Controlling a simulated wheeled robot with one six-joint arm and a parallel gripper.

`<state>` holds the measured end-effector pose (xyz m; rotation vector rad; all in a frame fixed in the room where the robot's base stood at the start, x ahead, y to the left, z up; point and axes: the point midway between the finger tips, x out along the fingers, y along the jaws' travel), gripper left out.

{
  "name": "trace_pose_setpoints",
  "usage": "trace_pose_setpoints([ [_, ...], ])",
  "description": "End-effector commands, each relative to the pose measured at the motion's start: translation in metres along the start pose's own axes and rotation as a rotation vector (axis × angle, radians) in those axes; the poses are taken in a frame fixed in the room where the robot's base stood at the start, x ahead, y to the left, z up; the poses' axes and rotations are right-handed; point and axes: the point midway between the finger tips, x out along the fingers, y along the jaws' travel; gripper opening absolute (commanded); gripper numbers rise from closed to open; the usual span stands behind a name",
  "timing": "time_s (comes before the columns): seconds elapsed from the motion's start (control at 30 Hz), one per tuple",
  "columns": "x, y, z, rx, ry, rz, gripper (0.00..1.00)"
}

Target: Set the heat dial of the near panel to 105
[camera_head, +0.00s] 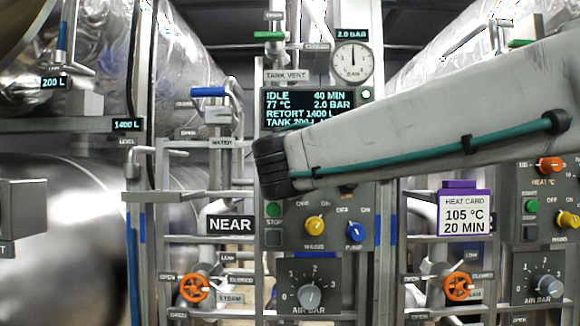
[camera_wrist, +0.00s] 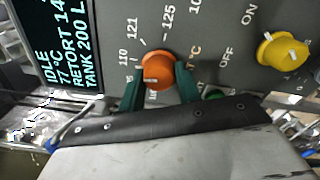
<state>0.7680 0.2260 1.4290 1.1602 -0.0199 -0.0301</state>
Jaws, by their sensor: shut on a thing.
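The orange heat dial (camera_wrist: 158,68) of the near panel (camera_wrist: 225,50) shows in the wrist view, with numbers including 110, 121 and 125 printed around it. My gripper (camera_wrist: 160,78) has its green fingers on either side of the dial, shut on it. A pale pointer mark shows low on the dial face; the number it points at is partly hidden and I cannot read it. In the head view the near panel (camera_head: 345,235) stands in the middle beside the NEAR sign (camera_head: 230,224). There my arm hides the dial and my gripper.
The display (camera_head: 315,108) reads IDLE, 77 °C, 40 MIN, 2.0 BAR. A heat card (camera_head: 465,214) reads 105 °C, 20 MIN. A yellow mains knob (camera_head: 315,225), a blue knob (camera_head: 355,231) and a green button (camera_head: 273,209) sit close below my arm. Another panel stands right.

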Motion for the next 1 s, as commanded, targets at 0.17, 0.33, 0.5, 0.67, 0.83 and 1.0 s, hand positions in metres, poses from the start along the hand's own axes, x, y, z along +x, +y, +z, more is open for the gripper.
trace_pose_setpoints([
  [0.17,0.0000,-0.0022,-0.0008,-0.166,0.001,-0.002,0.11],
  [0.33,0.0000,-0.0029,-0.0008,-0.318,0.002,-0.002,0.11],
  [0.5,0.0000,-0.0034,-0.0006,-0.446,0.002,-0.002,0.11],
  [0.67,0.0000,-0.0037,-0.0005,-0.537,0.002,-0.002,0.11],
  [0.83,0.0000,-0.0039,-0.0004,-0.600,0.002,-0.002,0.11],
  [1.0,0.0000,-0.0041,-0.0004,-0.631,0.003,-0.002,0.11],
])
